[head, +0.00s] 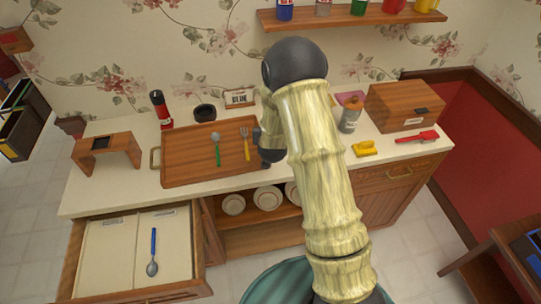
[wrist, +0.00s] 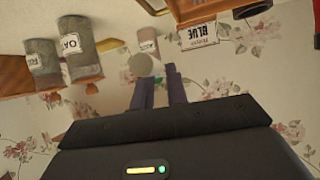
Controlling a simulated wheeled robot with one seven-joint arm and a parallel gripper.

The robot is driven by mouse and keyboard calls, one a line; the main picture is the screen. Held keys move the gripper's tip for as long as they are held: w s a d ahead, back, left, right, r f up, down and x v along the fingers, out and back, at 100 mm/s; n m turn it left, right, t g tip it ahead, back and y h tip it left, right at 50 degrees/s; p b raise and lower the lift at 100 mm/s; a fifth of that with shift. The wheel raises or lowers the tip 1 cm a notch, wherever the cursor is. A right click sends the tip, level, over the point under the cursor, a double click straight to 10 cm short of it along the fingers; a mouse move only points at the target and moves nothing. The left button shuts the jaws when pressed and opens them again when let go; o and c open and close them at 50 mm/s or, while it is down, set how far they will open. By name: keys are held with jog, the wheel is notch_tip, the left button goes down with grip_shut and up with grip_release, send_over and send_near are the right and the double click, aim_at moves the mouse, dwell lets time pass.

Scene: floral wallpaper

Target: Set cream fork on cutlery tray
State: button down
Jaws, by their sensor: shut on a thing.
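A wooden tray (head: 185,168) with handles lies on the counter. On it lie a green-handled spoon (head: 217,150) and a yellow-handled fork (head: 245,145). I see no fork that is clearly cream. My gripper is mostly hidden behind my arm in the head view, near the tray's right end. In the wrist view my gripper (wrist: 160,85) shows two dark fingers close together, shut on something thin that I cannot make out.
An open drawer (head: 195,250) holds pale inserts and a blue-handled spoon (head: 153,252).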

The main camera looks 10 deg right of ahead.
jog(key=shift+w+d+f+p, duration=0.1)
jog(key=shift+f+p, duration=0.7)
jog(key=shift+f, duration=2.15)
notch_tip(320, 180, down, 3)
jog(key=shift+f+p, duration=0.15)
jog(key=shift+p, duration=0.5)
jog(key=shift+f, duration=0.4)
jog(key=shift+f+b, duration=0.3)
jog(key=c, duration=1.4)
grip_release()
jog(key=shift+r, duration=0.1)
jog(key=shift+r, duration=0.15)
